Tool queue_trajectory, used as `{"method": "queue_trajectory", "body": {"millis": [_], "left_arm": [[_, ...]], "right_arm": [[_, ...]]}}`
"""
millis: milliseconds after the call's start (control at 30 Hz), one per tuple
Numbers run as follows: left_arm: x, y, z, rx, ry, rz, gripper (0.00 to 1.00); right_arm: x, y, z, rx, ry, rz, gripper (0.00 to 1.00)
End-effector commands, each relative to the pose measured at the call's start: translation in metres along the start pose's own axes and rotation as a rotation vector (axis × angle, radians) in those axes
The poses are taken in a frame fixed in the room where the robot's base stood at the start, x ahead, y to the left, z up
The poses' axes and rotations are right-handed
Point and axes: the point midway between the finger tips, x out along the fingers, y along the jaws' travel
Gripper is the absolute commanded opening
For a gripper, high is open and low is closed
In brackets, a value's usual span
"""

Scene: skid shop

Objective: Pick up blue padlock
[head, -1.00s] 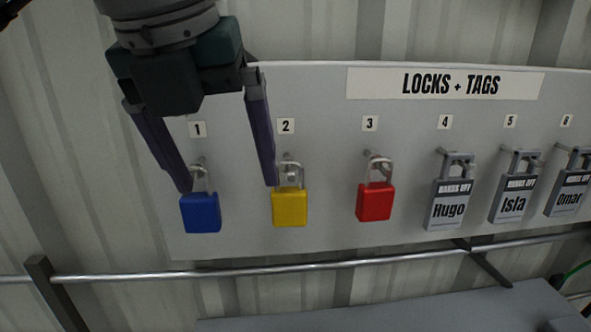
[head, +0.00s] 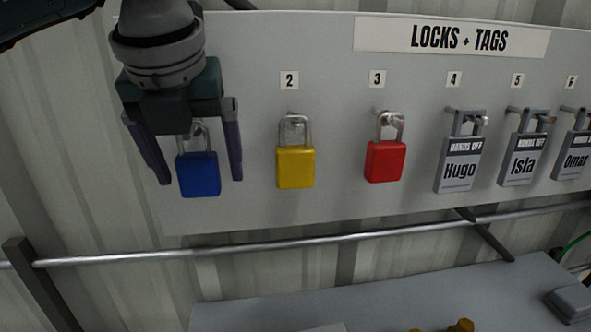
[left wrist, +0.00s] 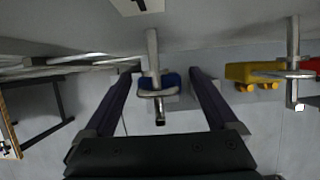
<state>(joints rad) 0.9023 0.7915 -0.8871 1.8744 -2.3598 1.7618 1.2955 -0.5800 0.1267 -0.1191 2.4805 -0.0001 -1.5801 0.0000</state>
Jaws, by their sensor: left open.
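The blue padlock (head: 198,175) hangs by its shackle from the leftmost peg of the grey lock board (head: 330,215). My left gripper (head: 200,181) is open, with one finger on each side of the padlock in the head view. Gaps show between the fingers and the padlock body. In the left wrist view the blue padlock (left wrist: 170,83) and its peg appear between the two open fingers (left wrist: 165,75). The gripper body hides the number tag and part of the shackle in the head view. My right gripper is not in view.
A yellow padlock (head: 295,167) hangs just right of the gripper, then a red padlock (head: 385,161). Grey tags labelled Hugo (head: 459,170), Isla (head: 522,165) and Omar (head: 576,158) hang farther right. A metal rail (head: 290,243) runs below the board, above a grey surface (head: 330,300).

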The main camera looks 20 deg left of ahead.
Motion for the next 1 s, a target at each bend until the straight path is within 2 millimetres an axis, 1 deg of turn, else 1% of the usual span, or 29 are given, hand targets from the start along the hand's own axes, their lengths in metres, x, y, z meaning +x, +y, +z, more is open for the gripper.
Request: {"method": "queue_trajectory", "body": {"millis": [167,1000], "left_arm": [[-0.0004,-0.0002,0.0002,0.001,0.000,-0.001,0.93],[-0.0007,-0.0003,0.0002,0.001,0.000,-0.001,0.00]], "right_arm": [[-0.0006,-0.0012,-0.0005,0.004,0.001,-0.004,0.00],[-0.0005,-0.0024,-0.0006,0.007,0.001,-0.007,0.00]]}}
